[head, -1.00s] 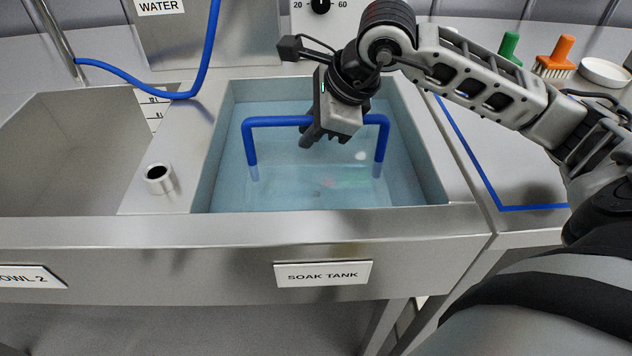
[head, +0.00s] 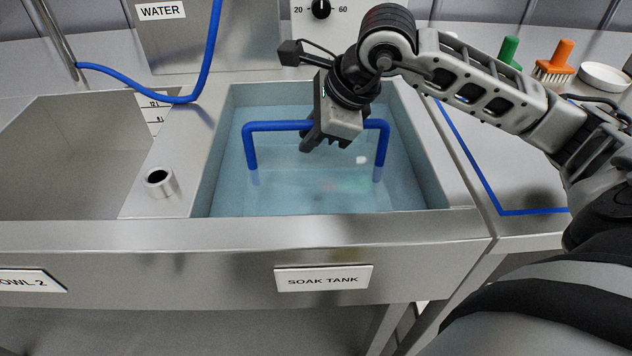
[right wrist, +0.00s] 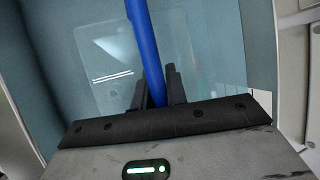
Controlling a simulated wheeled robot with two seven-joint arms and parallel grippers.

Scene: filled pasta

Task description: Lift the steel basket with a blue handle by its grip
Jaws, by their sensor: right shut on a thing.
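The blue handle (head: 268,126) of the basket stands above the water in the soak tank (head: 460,195). The basket body (head: 300,185) is under water, faint and hard to make out. My right gripper (head: 318,135) is shut on the handle's top bar, near its middle. In the right wrist view the blue handle (right wrist: 143,40) runs between the two dark fingers (right wrist: 160,90). My left gripper is not in view.
An empty bowl (head: 50,135) lies to the left, with a short upright pipe (head: 159,180) on the ledge between. A blue hose (head: 130,82) hangs behind. A blue-outlined area (head: 530,211), brushes (head: 555,62) and a white dish (head: 604,76) are at the right.

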